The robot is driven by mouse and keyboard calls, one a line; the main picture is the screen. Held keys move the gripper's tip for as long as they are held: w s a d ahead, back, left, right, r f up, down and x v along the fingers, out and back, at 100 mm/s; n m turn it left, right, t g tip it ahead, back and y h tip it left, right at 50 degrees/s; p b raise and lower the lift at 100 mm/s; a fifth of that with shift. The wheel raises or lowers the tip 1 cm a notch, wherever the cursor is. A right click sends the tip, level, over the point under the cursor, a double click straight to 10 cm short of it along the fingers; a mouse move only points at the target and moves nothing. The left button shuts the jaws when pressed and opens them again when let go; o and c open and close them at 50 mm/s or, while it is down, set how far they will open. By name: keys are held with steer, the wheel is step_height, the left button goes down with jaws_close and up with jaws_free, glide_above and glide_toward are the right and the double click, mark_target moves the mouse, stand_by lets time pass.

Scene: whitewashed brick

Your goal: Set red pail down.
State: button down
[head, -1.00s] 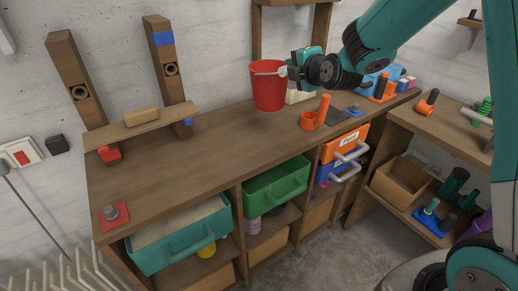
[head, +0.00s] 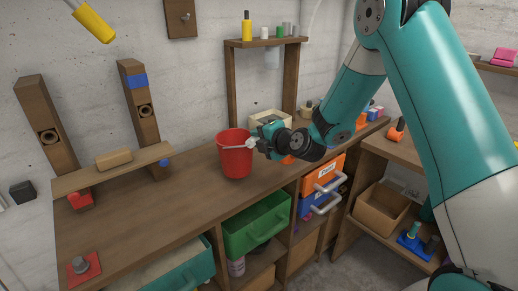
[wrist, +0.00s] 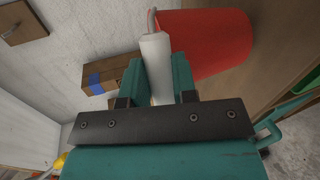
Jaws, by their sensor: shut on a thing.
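The red pail (head: 236,160) is upright at the workbench (head: 140,215), over its middle part. I cannot tell whether its base touches the top. My gripper (head: 256,143) is at the pail's right side, shut on its pale handle grip. In the wrist view, the white handle grip (wrist: 156,62) sits between the two teal fingers of my gripper (wrist: 158,80), and the red pail (wrist: 205,42) is beyond it to the right. The pail's inside is mostly hidden.
A wooden shelf board with a block (head: 114,158) stands left of the pail. A cream box (head: 270,121) is behind my gripper. A green drawer (head: 257,226) stands open below the front edge. The bench top left of the pail is mostly clear.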

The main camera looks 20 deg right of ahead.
mark_target(253, 149)
steer(key=shift+f, duration=2)
steer(key=c, duration=0.9)
jaws_free()
